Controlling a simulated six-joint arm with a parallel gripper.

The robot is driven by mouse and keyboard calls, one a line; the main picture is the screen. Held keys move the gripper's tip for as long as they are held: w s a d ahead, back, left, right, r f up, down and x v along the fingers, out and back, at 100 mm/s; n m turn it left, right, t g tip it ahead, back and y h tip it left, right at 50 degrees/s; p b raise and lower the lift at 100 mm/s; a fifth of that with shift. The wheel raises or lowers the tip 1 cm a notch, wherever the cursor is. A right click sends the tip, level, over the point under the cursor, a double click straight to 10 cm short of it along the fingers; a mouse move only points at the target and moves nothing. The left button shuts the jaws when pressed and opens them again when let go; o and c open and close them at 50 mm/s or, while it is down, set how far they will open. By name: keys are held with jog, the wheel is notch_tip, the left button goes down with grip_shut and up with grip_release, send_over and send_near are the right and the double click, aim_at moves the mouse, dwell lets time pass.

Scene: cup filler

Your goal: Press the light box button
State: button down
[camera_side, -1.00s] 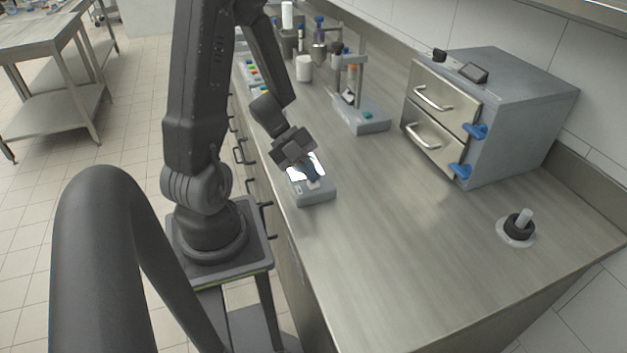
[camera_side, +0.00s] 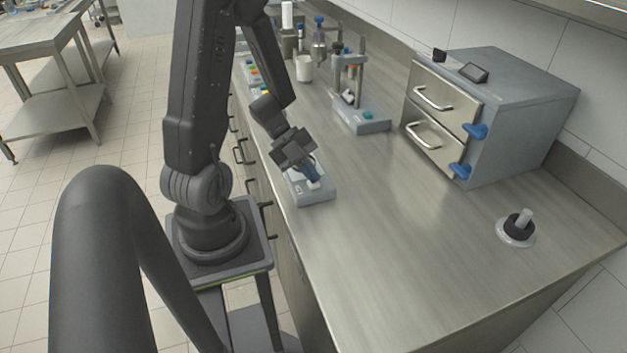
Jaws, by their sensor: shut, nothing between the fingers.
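The light box (camera_side: 318,194) is a small grey-blue box near the left edge of the steel bench. Its top panel (camera_side: 296,177) looks dull and unlit. The tips look to be at or touching the box; the exact contact is hard to tell. The button is hidden or too small to make out under the fingers.
A grey oven-like cabinet (camera_side: 525,105) with two drawers stands at the right. A grey stand (camera_side: 363,122) with a green button is behind the box. A white cup (camera_side: 304,68) and several bottles are at the back. A black-and-white round piece (camera_side: 517,229) sits front right. The middle bench is clear.

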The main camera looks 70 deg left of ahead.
jog(key=shift+r, duration=0.5)
jog(key=shift+r, duration=3)
jog(key=w+r+n+t+y, duration=0.7)
jog(key=w+r+n+y, duration=0.3)
jog(key=r, duration=0.1)
jog(key=s+d+r+n+g+h, duration=0.1)
jog(key=s+d+n+g+h, duration=0.1)
jog(key=s+d+n+g, duration=0.4)
jog(key=s+d+n, duration=0.3)
jog(key=s+d, duration=0.3)
jog(key=d, duration=0.2)
jog(key=shift+s+d+r+n+g+h, duration=0.25)
jog(key=shift+s+r+n+g+h, duration=0.05)
jog(key=shift+n+g, duration=0.1)
